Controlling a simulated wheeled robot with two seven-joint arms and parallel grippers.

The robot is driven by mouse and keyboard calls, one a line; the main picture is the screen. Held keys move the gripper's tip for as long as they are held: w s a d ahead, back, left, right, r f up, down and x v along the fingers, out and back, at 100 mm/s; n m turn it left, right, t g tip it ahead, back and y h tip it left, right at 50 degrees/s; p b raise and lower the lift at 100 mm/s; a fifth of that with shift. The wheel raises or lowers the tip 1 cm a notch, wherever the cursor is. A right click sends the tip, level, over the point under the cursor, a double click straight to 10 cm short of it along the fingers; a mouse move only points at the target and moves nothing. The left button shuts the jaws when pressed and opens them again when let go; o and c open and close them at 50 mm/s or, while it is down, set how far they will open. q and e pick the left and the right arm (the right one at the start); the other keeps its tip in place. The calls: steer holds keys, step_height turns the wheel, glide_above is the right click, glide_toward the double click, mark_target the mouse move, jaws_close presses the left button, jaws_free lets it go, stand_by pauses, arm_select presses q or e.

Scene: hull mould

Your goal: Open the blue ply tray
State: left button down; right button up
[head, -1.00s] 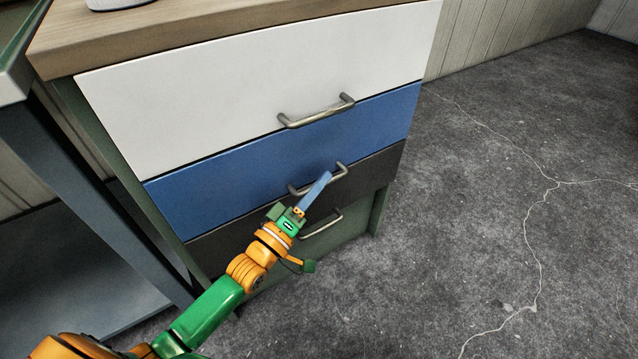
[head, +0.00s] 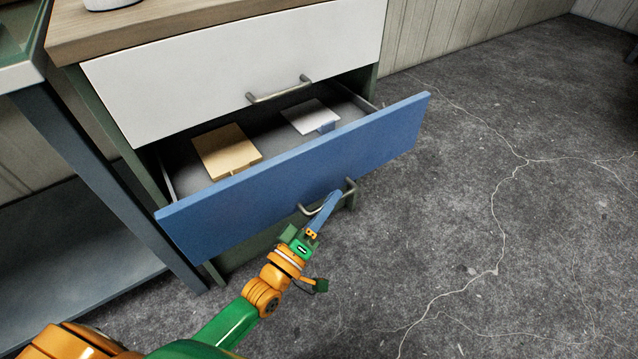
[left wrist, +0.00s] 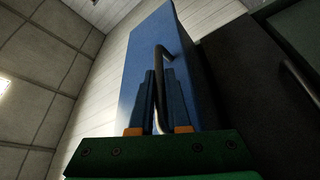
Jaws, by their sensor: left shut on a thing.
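The blue ply tray (head: 300,180) is a drawer in the cabinet, pulled well out so its inside shows. Its metal bar handle (head: 350,188) is on the front panel. My left gripper (head: 331,203) is shut on this handle. In the left wrist view, the blue front (left wrist: 150,60) fills the middle and the handle (left wrist: 159,75) runs between the two fingers of the left gripper (left wrist: 160,95). My right gripper is not in view.
Inside the tray lie a tan sheet (head: 226,152) and a pale grey piece (head: 309,116). The white drawer (head: 230,80) above is shut. A grey-blue bench frame (head: 110,190) stands close on the left. The floor (head: 520,220) on the right is clear.

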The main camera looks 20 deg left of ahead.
arm_select(q)
steer(key=s+d+p, duration=0.1)
steer(key=s+d, duration=0.8)
steer(key=d, duration=0.3)
steer(key=shift+s+p, duration=0.15)
steer(key=shift+p, duration=0.25)
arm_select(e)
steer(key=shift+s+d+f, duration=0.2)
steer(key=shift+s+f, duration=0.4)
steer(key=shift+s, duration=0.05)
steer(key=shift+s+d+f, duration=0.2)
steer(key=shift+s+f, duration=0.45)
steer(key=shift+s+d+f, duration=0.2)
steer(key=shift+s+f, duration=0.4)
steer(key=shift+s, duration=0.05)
arm_select(q)
steer(key=c, duration=1.2)
jaws_free()
steer(key=shift+o, duration=0.2)
steer(key=v, duration=0.7)
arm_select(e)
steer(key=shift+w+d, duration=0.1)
